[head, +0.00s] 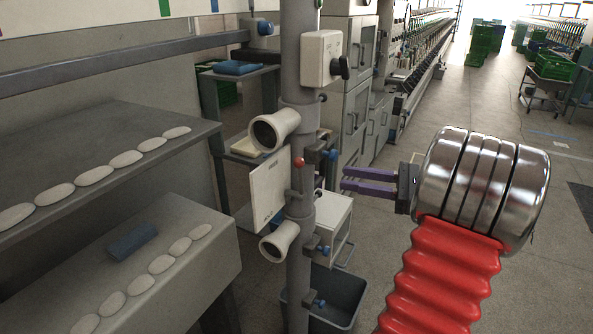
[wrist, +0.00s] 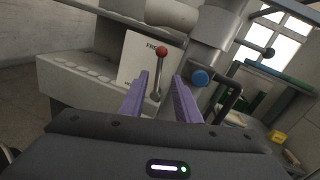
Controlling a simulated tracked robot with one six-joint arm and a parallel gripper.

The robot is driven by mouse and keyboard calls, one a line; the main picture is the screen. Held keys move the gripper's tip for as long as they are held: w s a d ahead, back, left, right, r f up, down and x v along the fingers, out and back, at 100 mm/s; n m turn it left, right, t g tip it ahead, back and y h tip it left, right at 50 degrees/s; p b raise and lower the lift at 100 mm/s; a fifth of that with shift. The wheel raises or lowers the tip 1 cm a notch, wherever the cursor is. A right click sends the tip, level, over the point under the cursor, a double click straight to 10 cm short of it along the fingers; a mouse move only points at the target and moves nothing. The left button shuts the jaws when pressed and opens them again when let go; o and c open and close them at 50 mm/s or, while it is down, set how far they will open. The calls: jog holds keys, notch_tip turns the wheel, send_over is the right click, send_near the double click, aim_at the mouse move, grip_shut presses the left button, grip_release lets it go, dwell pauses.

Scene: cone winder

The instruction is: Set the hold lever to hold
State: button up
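The hold lever (head: 299,164) has a red ball knob on a short grey stem and is mounted on the grey post. In the head view it stands about upright. In the wrist view the lever (wrist: 162,52) shows ahead of my fingers, in line with the gap between them. A white plate (head: 268,190) is beside it; in the wrist view this plate (wrist: 138,62) shows lettering that seems to begin "FRE", partly hidden. My gripper (head: 343,178) has purple fingers pointing left at the post, right of the lever and apart from it. It is open and empty.
Blue knobs on clamps (head: 333,154) jut from the post (head: 299,80), close to my fingertips. White guide tubes (head: 273,130) stick out left. A grey bin (head: 340,300) stands below. Shelves with white pads (head: 125,158) are at left. Open floor lies at right.

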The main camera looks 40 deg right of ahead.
aim_at(300, 170)
dwell(0.3)
jog(key=x, duration=1.3)
jog(key=shift+w+a, duration=0.2)
jog(key=shift+w, duration=0.1)
jog(key=shift+c, duration=0.6)
grip_shut()
